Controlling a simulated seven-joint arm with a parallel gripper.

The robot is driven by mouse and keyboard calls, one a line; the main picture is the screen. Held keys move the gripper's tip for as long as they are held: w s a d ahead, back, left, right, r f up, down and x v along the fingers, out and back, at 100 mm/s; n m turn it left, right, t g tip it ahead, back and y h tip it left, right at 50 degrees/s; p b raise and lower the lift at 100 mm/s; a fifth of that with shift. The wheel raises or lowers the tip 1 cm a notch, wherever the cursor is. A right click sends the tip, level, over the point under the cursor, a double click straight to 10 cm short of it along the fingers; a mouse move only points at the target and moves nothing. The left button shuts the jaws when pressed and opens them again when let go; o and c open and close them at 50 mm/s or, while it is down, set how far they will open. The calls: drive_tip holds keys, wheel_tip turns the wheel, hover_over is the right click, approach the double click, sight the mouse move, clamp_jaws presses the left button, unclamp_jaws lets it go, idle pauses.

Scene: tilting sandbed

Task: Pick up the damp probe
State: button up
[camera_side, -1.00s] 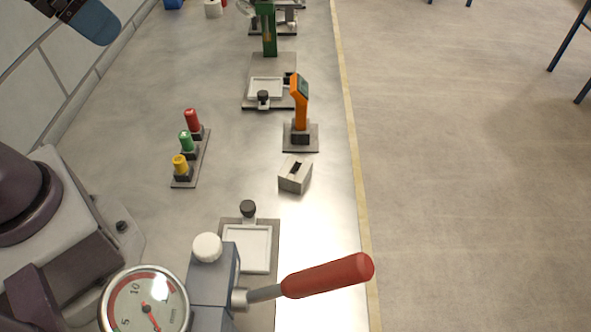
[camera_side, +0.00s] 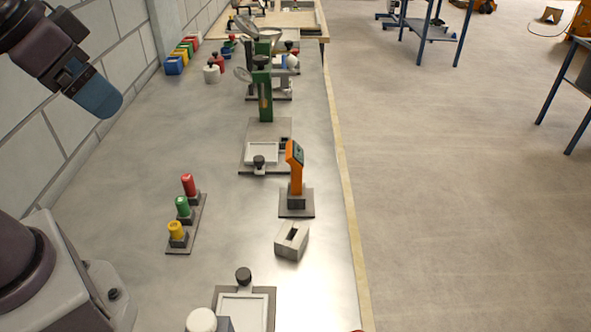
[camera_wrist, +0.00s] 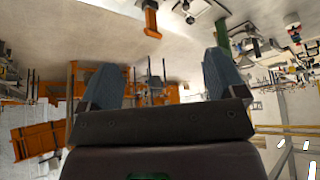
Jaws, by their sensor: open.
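The damp probe appears to be the orange handheld device (camera_side: 296,170) with a dark screen, standing upright in a grey holder (camera_side: 296,203) on the bench, right of the middle in the side view. An orange piece that looks like its handle shows at the top of the wrist view (camera_wrist: 150,18). My gripper (camera_side: 98,92) is high at the upper left of the side view, well apart from the probe. In the wrist view my gripper (camera_wrist: 164,62) has its two blue fingers spread with nothing between them.
A grey slotted block (camera_side: 292,240) sits just in front of the probe's holder. Red, green and yellow plugs (camera_side: 184,207) stand on a strip to the left. A green-columned stand (camera_side: 264,95) is behind. Bare bench lies between strip and probe.

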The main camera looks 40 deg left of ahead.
drive_tip(key=shift+o, duration=0.4)
drive_tip(key=m+g, duration=0.6)
drive_tip(key=m, duration=0.3)
hover_over(300, 156)
wheel_tip(300, 156, down, 13)
wheel_tip(300, 156, down, 6)
drive_tip(key=shift+s+f, duration=0.15)
drive_tip(key=shift+f, duration=0.1)
drive_tip(key=shift+w+f, duration=0.2)
drive_tip(key=shift+f, duration=2.65)
drive_tip(key=c, duration=1)
